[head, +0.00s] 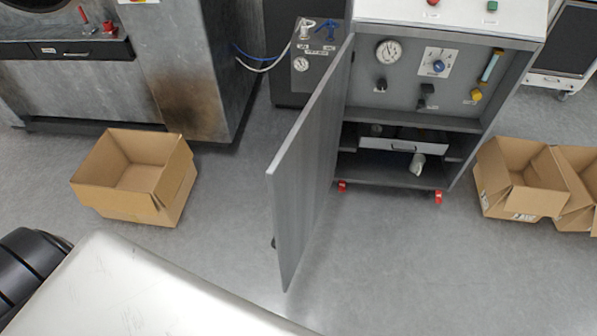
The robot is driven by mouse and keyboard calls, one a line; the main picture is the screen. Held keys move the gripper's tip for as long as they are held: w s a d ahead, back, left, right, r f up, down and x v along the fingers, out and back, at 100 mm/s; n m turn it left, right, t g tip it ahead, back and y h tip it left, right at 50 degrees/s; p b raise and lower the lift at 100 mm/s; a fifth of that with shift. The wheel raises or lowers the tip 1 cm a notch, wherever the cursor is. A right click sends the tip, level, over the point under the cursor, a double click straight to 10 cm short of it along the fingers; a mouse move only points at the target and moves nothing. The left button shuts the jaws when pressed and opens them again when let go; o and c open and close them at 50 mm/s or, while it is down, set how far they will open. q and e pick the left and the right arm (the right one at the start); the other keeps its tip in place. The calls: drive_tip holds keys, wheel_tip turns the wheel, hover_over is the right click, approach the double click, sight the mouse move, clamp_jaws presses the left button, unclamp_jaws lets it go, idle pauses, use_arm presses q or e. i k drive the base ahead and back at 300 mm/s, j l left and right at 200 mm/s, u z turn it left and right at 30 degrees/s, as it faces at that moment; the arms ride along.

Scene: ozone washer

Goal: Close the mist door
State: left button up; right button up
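The mist door (312,160) is a grey panel hinged at the left side of a grey cabinet (510,85). It stands wide open and swings out toward me, with a small dark handle low on its outer edge. Inside the cabinet are a gauge (389,51), a blue knob, yellow fittings and a shelf with a drawer (402,146). The cabinet stands on red casters. Neither of my grippers shows in the head view.
An open cardboard box (150,205) sits on the floor at the left, and more open boxes (520,200) stand right of the cabinet. A large metal machine (190,65) is at the upper left. The floor around the door looks clear.

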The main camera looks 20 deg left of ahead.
sight(300, 177)
drive_tip(key=i+j+z, duration=0.2)
drive_tip(key=j, duration=0.75)
drive_tip(key=j+z, duration=0.25)
drive_tip(key=j, duration=0.65)
drive_tip(key=k+j, duration=0.2)
drive_tip(key=k, duration=0.35)
